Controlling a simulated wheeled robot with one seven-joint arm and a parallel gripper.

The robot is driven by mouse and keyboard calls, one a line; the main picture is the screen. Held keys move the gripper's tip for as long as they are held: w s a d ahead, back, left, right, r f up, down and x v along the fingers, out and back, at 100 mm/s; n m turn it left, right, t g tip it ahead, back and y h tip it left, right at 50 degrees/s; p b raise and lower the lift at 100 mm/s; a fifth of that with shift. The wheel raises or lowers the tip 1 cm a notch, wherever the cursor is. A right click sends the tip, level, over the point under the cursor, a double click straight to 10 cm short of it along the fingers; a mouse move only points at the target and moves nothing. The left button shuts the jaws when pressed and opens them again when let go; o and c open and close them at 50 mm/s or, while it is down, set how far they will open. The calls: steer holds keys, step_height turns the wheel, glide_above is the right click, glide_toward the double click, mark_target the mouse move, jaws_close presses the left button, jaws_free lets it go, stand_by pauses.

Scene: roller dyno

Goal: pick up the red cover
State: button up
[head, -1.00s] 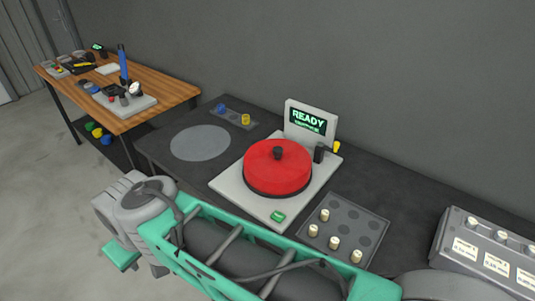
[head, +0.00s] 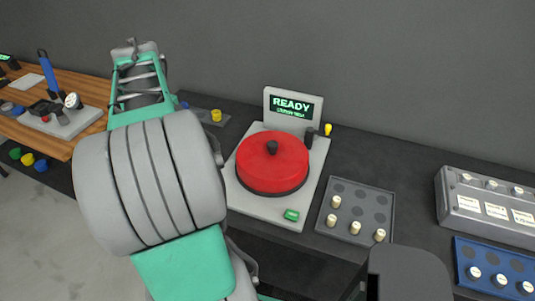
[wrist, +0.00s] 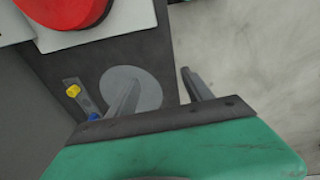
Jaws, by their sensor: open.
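The red cover (head: 285,170) is a round red lid with a black knob on top. It sits on the pale grey machine base (head: 290,212), in front of a screen (head: 293,106) reading READY. In the wrist view the cover (wrist: 68,10) is cut off by the top left edge. My gripper (wrist: 162,84) is open and empty, its two fingers apart. One finger overlaps a grey disc (wrist: 149,91) on the dark bench, and the other is over the bench edge and floor. The gripper is apart from the cover. I cannot make out its fingers in the head view.
A tray with several cream pegs (head: 383,205) lies right of the machine. A grey control box (head: 450,205) and a blue panel (head: 510,272) stand farther right. A small plate with a yellow knob (wrist: 73,90) lies near the disc. A wooden table (head: 60,142) is at left.

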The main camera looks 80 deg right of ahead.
steer(key=s+d+f, duration=0.2)
steer(key=s+d, duration=0.6)
steer(key=d, duration=0.2)
steer(key=g+y, duration=0.1)
glide_above(273, 143)
step_height(273, 143, down, 2)
steer(key=shift+w+a+f+m, duration=0.1)
steer(key=shift+m, duration=0.2)
steer(key=shift+s+f, duration=0.25)
steer(key=shift+s, duration=0.3)
steer(key=f, duration=0.2)
steer(key=f+p, duration=0.1)
steer(key=f, duration=0.1)
steer(key=w+f+p, duration=0.1)
steer(key=f, duration=0.1)
steer(key=shift+f, duration=0.6)
steer(key=shift+c, duration=0.5)
jaws_close()
steer(key=shift+r, duration=0.1)
